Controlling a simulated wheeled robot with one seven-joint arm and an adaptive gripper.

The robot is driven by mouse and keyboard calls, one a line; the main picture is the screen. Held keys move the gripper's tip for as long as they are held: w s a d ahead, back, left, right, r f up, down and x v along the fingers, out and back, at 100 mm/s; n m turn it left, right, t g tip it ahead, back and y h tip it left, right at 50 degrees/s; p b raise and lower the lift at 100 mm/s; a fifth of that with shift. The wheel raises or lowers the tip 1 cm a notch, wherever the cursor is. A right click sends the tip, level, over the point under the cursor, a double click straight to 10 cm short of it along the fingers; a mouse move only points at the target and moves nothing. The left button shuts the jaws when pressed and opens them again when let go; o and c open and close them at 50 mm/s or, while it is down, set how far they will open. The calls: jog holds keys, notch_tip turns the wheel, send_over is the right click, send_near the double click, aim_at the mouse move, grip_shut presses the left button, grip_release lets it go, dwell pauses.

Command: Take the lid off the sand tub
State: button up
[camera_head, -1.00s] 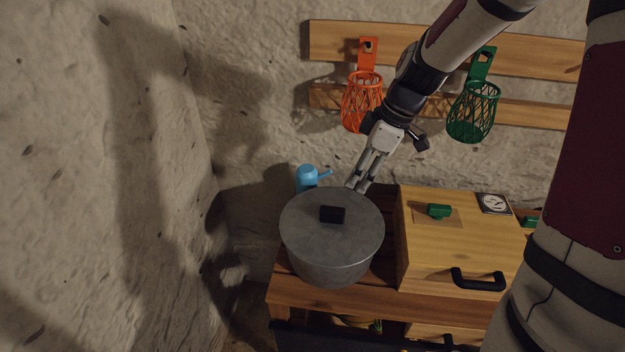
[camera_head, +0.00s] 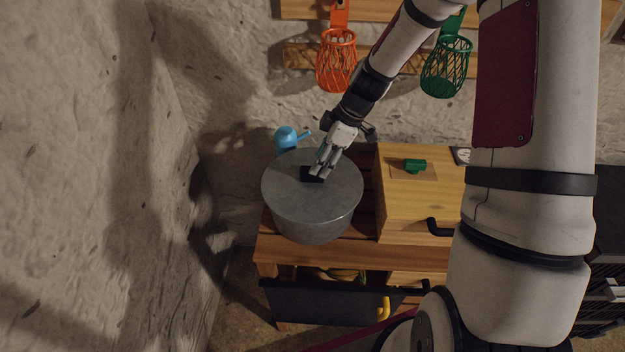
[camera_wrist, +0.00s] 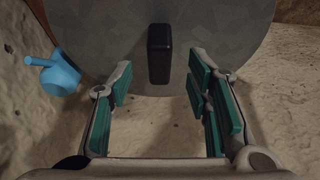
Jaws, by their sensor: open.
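The sand tub (camera_head: 312,232) is a round grey metal tub standing at the left end of the wooden bench. Its flat grey lid (camera_head: 320,205) is on, with a black block handle (camera_head: 308,174) on top. The lid (camera_wrist: 220,25) and handle (camera_wrist: 159,55) also show in the wrist view. My gripper (camera_head: 321,172) is over the far part of the lid, right by the handle. Its fingers are spread and empty. In the wrist view, the handle lies ahead, in line with the gap between my teal finger pads (camera_wrist: 160,85). I cannot tell the exact height above the lid.
A blue watering can (camera_head: 287,138) stands behind the tub at left. A wooden box (camera_head: 420,205) with a green knob (camera_head: 415,165) is close at right. An orange basket (camera_head: 336,65) and a green basket (camera_head: 447,70) hang on the wall. Rough stone wall rises at left.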

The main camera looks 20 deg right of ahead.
aim_at(288, 188)
jog(key=x, duration=0.3)
jog(key=shift+w+a+f+p, duration=0.1)
jog(key=shift+a+f+p, duration=0.05)
jog(key=shift+a+p, duration=0.2)
jog(key=shift+w+a+f, duration=0.15)
jog(key=shift+a+f, duration=0.05)
jog(key=shift+f, duration=0.4)
jog(key=shift+c, duration=0.6)
grip_shut()
